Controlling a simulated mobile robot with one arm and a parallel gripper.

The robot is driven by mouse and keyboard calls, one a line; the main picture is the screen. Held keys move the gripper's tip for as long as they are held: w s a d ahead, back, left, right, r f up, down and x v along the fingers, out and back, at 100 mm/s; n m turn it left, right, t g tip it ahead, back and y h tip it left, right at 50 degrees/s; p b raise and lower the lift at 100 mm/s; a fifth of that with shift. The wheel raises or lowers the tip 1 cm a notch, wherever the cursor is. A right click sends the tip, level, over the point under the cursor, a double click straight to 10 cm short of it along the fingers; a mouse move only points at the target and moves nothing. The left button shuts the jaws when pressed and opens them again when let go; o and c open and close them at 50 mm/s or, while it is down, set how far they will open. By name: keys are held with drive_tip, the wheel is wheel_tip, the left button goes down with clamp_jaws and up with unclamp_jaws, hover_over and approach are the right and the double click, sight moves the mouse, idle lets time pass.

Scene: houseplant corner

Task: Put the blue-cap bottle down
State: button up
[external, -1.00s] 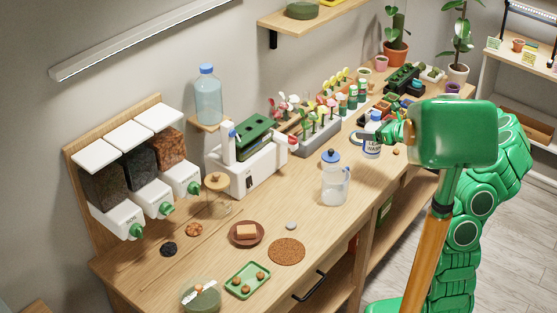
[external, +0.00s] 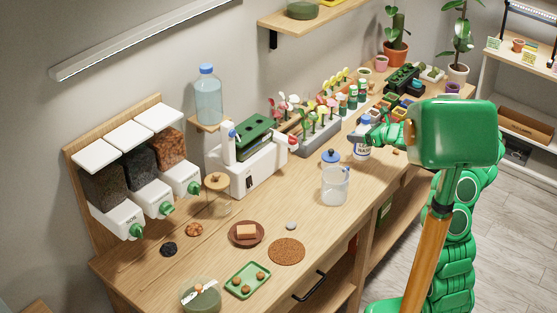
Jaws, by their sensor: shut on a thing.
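The blue-cap bottle (external: 362,149) is white with a dark-lettered label, at the right-centre of the wooden counter in the external view. It looks upright. My gripper (external: 367,130) is shut on it near its cap, reaching in from the right. The green fingers partly cover the bottle's upper right side. I cannot tell whether its base touches the counter (external: 335,222) or is slightly above it.
Flower planters (external: 320,138) and small pots crowd the back. A cork mat (external: 287,251) and green tray (external: 248,280) lie in front. Bare wood surrounds the jug.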

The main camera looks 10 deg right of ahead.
drive_tip(key=shift+w+a+f, duration=0.1)
drive_tip(key=shift+w+f, duration=0.15)
drive_tip(key=shift+f, duration=1.55)
drive_tip(key=shift+f, duration=0.1)
drive_tip(key=o, duration=1.4)
